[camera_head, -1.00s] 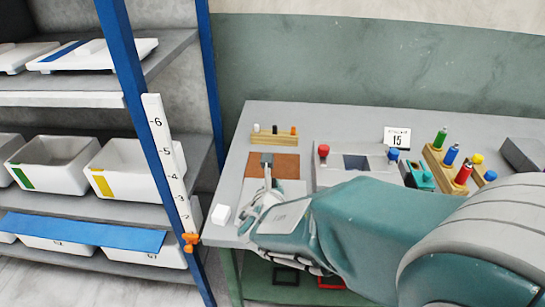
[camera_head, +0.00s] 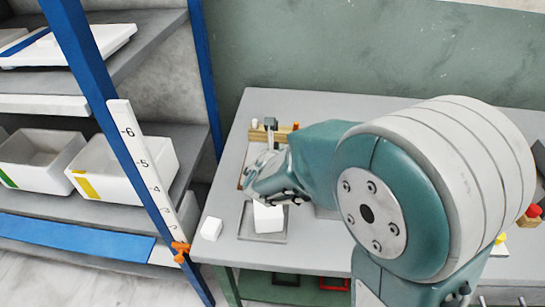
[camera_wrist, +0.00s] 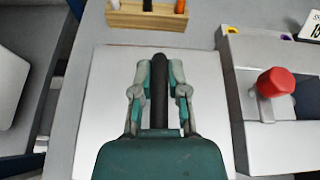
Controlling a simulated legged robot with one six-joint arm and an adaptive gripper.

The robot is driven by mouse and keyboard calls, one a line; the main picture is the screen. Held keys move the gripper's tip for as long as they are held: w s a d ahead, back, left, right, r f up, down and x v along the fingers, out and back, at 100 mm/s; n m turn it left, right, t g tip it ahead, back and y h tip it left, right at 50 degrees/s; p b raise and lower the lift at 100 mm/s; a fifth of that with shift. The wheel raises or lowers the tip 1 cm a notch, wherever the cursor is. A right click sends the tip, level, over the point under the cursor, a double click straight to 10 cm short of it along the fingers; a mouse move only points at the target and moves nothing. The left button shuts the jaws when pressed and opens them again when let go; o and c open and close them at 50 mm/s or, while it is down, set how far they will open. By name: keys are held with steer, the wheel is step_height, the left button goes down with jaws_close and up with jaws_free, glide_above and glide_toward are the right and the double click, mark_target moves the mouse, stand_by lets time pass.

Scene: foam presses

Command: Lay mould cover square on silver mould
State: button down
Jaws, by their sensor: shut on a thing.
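My gripper (camera_wrist: 160,90) is shut on the dark upright bar (camera_wrist: 160,92) of a pale square plate, which I take to be the mould cover (camera_wrist: 108,110). In the wrist view the plate spreads below and around the fingers. In the head view my gripper (camera_head: 268,178) is over the back left of the table, and the cover is mostly hidden by it. A grey square (camera_head: 248,226) with a white block (camera_head: 268,217) on it lies at the near side. I cannot tell for sure which thing is the silver mould.
A wooden rack (camera_wrist: 150,15) with pegs stands just behind the plate. A grey fixture (camera_wrist: 255,55) with a red knob (camera_wrist: 276,82) stands close at the right. A small white block (camera_head: 211,228) is at the table's near left corner. Shelves with white bins (camera_head: 125,165) stand left.

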steer(key=w+f, duration=0.6)
steer(key=w, duration=0.1)
steer(key=shift+w+a, duration=0.1)
steer(key=shift+a, duration=0.05)
steer(key=shift+w+f, duration=0.55)
steer(key=shift+f, duration=0.15)
step_height(320, 180, down, 3)
steer(key=c, duration=0.6)
jaws_free()
steer(key=shift+c, duration=0.2)
